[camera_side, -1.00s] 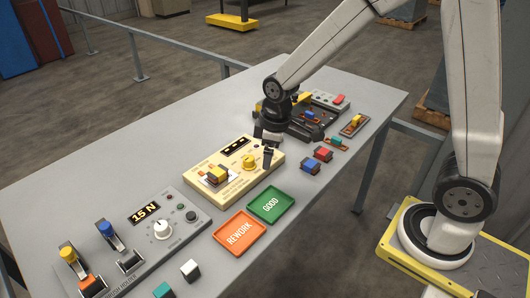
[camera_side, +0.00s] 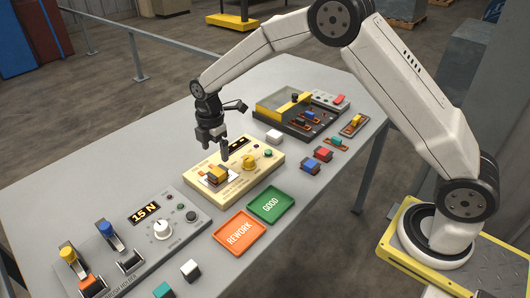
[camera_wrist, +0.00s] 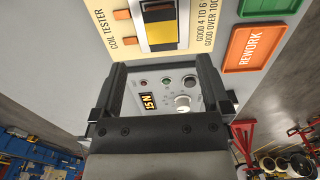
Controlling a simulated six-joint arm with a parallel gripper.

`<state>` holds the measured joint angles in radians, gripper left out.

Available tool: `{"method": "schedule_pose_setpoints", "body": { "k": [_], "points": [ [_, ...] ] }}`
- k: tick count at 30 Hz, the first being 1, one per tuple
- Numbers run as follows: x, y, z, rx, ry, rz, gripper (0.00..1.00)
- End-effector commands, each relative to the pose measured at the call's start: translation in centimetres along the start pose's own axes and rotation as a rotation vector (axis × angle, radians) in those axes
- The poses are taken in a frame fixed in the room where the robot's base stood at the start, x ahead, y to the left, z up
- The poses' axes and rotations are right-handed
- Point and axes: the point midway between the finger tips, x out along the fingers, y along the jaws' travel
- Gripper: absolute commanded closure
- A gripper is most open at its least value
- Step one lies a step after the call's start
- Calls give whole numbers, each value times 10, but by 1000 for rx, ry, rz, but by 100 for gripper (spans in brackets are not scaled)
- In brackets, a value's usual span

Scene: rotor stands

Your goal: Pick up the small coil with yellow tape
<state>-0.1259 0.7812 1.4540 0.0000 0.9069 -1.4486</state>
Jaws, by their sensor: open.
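A small coil with yellow tape (camera_side: 217,174) sits on the contacts of the cream coil tester (camera_side: 237,189). The wrist view shows it close up at the top (camera_wrist: 162,22). My gripper (camera_side: 211,146) points down just above the tester, over the coil and a little behind it in the side view. Its two fingers are apart with nothing between them; they show in the wrist view (camera_wrist: 160,82).
A green GOOD tray (camera_side: 271,218) and an orange REWORK tray (camera_side: 257,250) lie in front of the tester. A brush holder tester (camera_side: 183,246) stands left.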

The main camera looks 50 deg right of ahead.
Motion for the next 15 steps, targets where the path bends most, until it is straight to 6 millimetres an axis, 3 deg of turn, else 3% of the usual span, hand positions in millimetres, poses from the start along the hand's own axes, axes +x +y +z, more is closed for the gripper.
{"method": "schedule_pose_setpoints", "body": {
  "k": [15],
  "points": [
    [26,-1,0,3,0,0,3]
  ]
}}
